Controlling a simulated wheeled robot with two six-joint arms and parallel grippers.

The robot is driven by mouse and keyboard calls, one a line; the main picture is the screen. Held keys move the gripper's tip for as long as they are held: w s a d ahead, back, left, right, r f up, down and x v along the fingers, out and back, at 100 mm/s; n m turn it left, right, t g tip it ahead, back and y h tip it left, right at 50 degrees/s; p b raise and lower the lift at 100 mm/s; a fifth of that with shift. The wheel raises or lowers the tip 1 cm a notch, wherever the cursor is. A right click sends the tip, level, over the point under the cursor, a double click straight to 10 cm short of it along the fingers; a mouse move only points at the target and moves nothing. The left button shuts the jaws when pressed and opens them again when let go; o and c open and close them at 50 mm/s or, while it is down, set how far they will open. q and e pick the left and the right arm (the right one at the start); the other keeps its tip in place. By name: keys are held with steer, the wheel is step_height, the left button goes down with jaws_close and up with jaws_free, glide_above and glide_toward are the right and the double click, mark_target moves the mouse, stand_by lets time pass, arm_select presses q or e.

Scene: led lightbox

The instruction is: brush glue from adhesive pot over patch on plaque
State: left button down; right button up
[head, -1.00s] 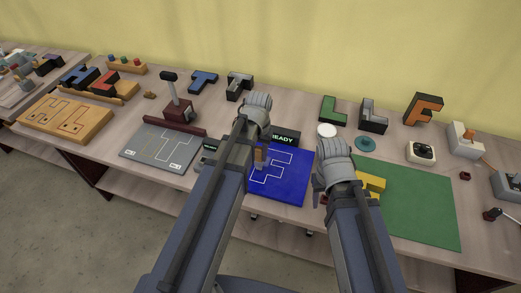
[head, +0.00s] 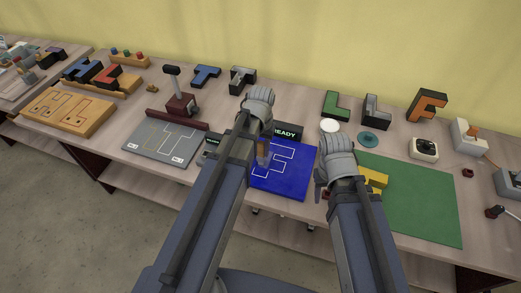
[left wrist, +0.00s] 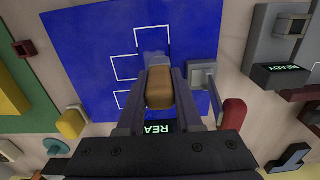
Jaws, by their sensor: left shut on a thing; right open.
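The plaque is a blue board (head: 291,182) with a white line outline, flat on the table; it fills much of the left wrist view (left wrist: 85,55). My left gripper (head: 262,142) is over its left part, shut on a brush (head: 263,153) with a tan block-like handle (left wrist: 160,88). The brush's pale end points at the outline; I cannot tell whether it touches. My right gripper (head: 320,190) is open and empty by the plaque's right edge. I cannot surely pick out the adhesive pot; a white round dish (head: 330,126) stands behind the plaque.
A READY sign (head: 287,132) stands behind the plaque. A green mat (head: 425,205) with a yellow block (head: 375,177) lies to the right, a grey board (head: 160,144) to the left. A teal disc (head: 367,139) and block letters stand at the back.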

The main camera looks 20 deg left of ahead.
arm_select(q)
steer(key=shift+w+d, duration=0.1)
steer(key=shift+w, duration=3)
steer(key=shift+s, duration=0.1)
steer(key=shift+s, duration=3.35)
steer(key=shift+w, duration=0.1)
steer(key=shift+w, duration=3.35)
steer(key=shift+s, duration=0.1)
steer(key=shift+s, duration=3.4)
